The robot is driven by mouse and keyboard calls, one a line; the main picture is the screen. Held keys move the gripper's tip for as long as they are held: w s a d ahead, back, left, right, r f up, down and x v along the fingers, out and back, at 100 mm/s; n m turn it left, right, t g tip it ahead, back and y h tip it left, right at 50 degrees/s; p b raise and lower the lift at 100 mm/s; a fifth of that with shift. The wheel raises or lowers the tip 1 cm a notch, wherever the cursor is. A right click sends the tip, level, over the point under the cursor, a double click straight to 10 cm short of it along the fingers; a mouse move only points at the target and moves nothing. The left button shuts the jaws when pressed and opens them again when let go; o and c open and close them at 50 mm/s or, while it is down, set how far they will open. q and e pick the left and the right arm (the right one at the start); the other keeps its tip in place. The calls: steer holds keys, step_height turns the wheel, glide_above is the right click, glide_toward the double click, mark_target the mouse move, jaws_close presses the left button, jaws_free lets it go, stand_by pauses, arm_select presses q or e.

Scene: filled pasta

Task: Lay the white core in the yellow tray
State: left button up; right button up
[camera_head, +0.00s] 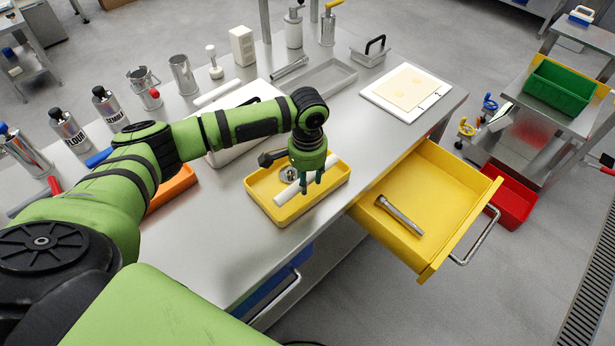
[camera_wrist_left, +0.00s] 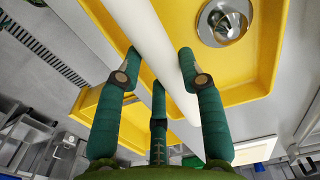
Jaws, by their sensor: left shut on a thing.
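The white core (camera_head: 284,195) is a smooth white rod. My left gripper (camera_head: 311,185) is shut on it, over the yellow tray (camera_head: 300,212) on the steel table. In the left wrist view the core (camera_wrist_left: 158,40) runs slantwise between the green fingers of the gripper (camera_wrist_left: 160,65), with the tray floor (camera_wrist_left: 262,62) behind it. Whether the core touches the tray floor I cannot tell. A round metal part (camera_head: 288,174) sits in the tray beside the core; it also shows in the left wrist view (camera_wrist_left: 224,20). My right gripper is not in view.
An open yellow drawer (camera_head: 470,215) right of the tray holds a metal rod (camera_head: 400,215). A white board with a pale sheet (camera_head: 405,90) and a grey tray (camera_head: 325,80) lie behind. Several canisters line the far left. An orange tray (camera_head: 175,188) is partly hidden by my arm.

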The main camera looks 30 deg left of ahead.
mark_target(308, 180)
arm_select(q)
steer(key=shift+f, duration=1.1)
steer(key=o, duration=1.2)
steer(key=shift+c, duration=0.2)
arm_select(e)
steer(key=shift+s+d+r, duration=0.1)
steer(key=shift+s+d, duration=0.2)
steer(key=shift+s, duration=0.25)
arm_select(q)
step_height(308, 180, up, 13)
steer(key=b, duration=0.1)
steer(key=shift+r, duration=0.15)
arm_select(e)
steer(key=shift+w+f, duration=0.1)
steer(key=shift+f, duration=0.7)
